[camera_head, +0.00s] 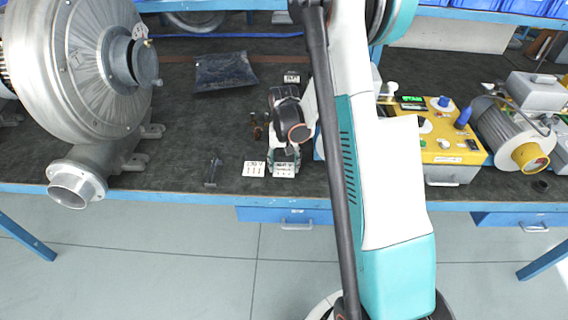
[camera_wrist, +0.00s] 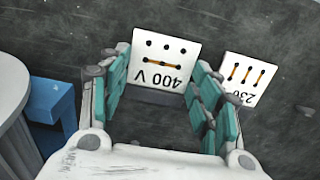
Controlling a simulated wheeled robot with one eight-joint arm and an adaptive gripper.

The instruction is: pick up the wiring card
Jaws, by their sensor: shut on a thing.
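A white wiring card marked 400 V (camera_wrist: 165,62) sits between my fingertips in the wrist view. It also shows in the head view (camera_head: 284,169), below my gripper (camera_head: 284,155). My gripper points down over the bench and is shut on this card, with a teal-padded finger at each side. A second white wiring card marked 230 V (camera_wrist: 247,80) lies beside it on the dark bench top, to the left in the head view (camera_head: 254,169). I cannot tell whether the held card still touches the bench.
The bench top (camera_head: 185,135) has free room at the left middle. A large metal blower (camera_head: 75,70) stands at the left. A dark pouch (camera_head: 225,70) lies behind. A yellow box (camera_head: 445,150) and a motor (camera_head: 505,130) stand at the right. A small labelled tag (camera_head: 291,77) stands behind my gripper.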

